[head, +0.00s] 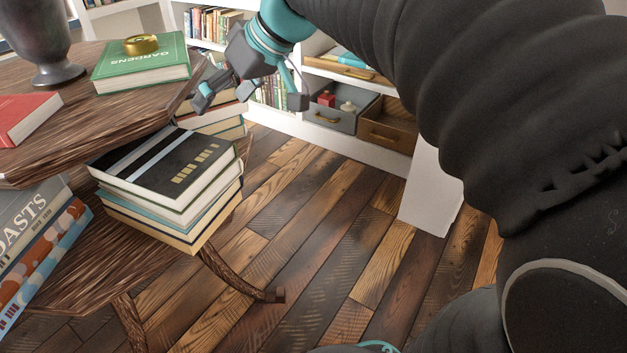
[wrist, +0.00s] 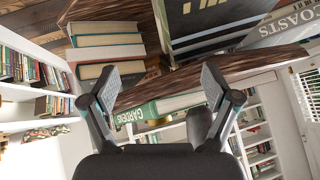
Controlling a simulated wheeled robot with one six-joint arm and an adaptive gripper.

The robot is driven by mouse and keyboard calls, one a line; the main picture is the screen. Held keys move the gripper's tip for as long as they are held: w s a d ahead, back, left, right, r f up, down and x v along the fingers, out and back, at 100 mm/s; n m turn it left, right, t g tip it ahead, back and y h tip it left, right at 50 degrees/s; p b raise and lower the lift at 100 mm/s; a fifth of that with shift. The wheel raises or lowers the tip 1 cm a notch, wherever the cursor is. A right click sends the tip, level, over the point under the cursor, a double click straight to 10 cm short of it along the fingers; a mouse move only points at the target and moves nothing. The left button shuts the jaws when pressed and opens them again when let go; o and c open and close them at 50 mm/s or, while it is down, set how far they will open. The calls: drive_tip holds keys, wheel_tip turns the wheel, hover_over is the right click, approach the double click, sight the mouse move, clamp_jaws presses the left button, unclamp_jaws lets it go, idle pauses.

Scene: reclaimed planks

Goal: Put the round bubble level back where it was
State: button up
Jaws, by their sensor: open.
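The round bubble level looks to be the small brass disc (head: 141,44) lying on the green "GARDENS" book (head: 120,70) on the upper wooden table top. My gripper (head: 250,99) is open and empty, to the right of the table edge and apart from the disc. In the wrist view my gripper (wrist: 160,88) has its fingers spread wide with nothing held between them.
A dark vase (head: 53,40) and a red book (head: 25,116) stand on the table top. A book stack (head: 170,170) sits on the lower shelf. An open grey drawer (head: 338,118) holds small red and cream items. Plank floor (head: 310,220) is clear.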

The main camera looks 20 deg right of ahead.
drive_tip(key=s+d+f+m+h, duration=0.3)
drive_tip(key=s+d+f, duration=0.1)
drive_tip(key=s+f, duration=0.4)
drive_tip(key=s+d+f+m+h, duration=0.3)
drive_tip(key=s+d+f, duration=0.1)
drive_tip(key=s+f, duration=0.4)
drive_tip(key=s, duration=0.2)
drive_tip(key=shift+s+d+f+h, duration=0.15)
drive_tip(key=shift+s+f+h, duration=0.15)
drive_tip(key=shift+s+f, duration=0.1)
wheel_tip(320, 180, up, 7)
drive_tip(key=p, duration=0.7)
